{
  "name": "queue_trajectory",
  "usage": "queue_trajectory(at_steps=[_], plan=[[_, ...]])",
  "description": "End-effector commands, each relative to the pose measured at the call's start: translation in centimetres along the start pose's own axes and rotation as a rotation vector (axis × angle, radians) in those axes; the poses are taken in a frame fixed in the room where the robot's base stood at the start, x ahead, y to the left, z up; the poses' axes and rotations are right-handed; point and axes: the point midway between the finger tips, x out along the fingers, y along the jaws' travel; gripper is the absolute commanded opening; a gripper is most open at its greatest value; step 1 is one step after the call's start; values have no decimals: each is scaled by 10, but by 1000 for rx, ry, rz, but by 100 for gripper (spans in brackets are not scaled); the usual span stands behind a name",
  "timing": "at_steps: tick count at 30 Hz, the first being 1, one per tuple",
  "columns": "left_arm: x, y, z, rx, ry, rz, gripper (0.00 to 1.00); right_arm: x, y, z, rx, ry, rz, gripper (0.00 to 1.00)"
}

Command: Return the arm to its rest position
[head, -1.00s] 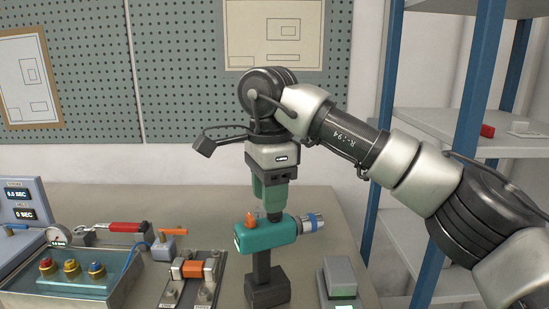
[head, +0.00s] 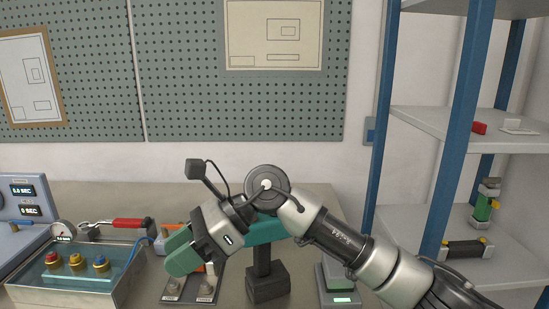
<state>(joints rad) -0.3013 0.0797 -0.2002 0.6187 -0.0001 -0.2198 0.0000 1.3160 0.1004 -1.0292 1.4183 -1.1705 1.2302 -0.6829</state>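My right arm comes in from the right and bends at a dark wrist joint. My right gripper (head: 178,252) has green fingers and points to the lower left, in front of the orange-and-grey switch unit on the bench. Its fingers are seen at a slant, so I cannot tell whether they are open or shut; nothing held can be made out. The teal device (head: 266,231) stands on its dark post and base (head: 268,284), partly hidden behind my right wrist. My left gripper is not in view.
A small grey unit (head: 340,281) sits right of the stand.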

Motion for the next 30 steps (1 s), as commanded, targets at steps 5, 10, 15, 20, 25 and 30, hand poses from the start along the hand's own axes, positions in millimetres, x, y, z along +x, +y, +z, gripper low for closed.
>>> queue_trajectory(at_steps=[5,10,15,20,25,30], plan=[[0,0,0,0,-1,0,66,-2,12,25,315,-666,17,38],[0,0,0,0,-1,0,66,-61,0,1,751,-1278,-7,38],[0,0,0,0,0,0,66,-116,-9,-96,1266,-1821,-72,38],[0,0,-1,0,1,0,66,-133,14,-215,1744,-2222,-180,38],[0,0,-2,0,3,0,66,-117,77,-327,-1897,2167,305,38],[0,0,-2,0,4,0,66,-92,149,-391,-1705,1789,376,38]])
